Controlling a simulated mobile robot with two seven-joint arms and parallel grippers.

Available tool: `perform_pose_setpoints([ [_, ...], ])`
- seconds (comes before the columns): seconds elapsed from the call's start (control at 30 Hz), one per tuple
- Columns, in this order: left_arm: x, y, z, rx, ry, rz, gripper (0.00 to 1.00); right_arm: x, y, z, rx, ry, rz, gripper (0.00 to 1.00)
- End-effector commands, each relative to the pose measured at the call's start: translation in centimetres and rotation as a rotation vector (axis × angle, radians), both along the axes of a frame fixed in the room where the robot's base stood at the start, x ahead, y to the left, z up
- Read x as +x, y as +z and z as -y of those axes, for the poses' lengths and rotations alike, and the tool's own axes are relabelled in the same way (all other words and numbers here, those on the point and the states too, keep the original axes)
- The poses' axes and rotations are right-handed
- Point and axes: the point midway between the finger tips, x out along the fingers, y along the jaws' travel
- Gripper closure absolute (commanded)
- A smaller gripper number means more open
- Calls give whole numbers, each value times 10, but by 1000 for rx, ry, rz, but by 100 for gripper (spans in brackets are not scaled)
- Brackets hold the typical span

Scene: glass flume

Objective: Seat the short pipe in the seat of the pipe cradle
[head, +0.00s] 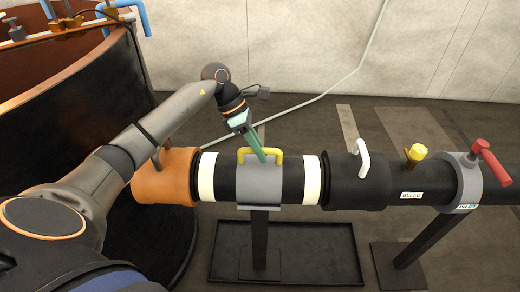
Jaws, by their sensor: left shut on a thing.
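The short pipe (292,178) is black with a white band near each end. A grey band (262,184) wraps its middle, with a yellow handle (277,156) on top. It lies level between an orange collar (165,178) and a black sleeve (345,180). The pipe cradle (260,240) is a post on a flat foot, directly below the pipe's middle. My left gripper (259,153) reaches down from above, shut on the yellow handle. My right gripper is not in view.
A black tray (335,232) lies on the floor around the cradle's foot. Right of the sleeve, a fixed pipe carries a yellow knob (416,152) and a red lever (492,163). A large dark tank (70,105) stands at the left. The floor behind is mostly clear.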

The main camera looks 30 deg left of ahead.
Motion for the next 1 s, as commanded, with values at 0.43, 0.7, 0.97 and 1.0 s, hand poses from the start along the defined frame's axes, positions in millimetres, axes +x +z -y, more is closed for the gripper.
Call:
perform_pose_setpoints([
  [0.43,1,0,0,0,1,3,62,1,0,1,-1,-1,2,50],
  [0.7,1,0,0,0,1,3,48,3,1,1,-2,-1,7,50],
  [0.97,1,11,-6,2,2,6,48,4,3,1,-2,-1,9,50],
  [1.0,1,17,-10,3,3,7,48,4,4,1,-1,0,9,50],
])
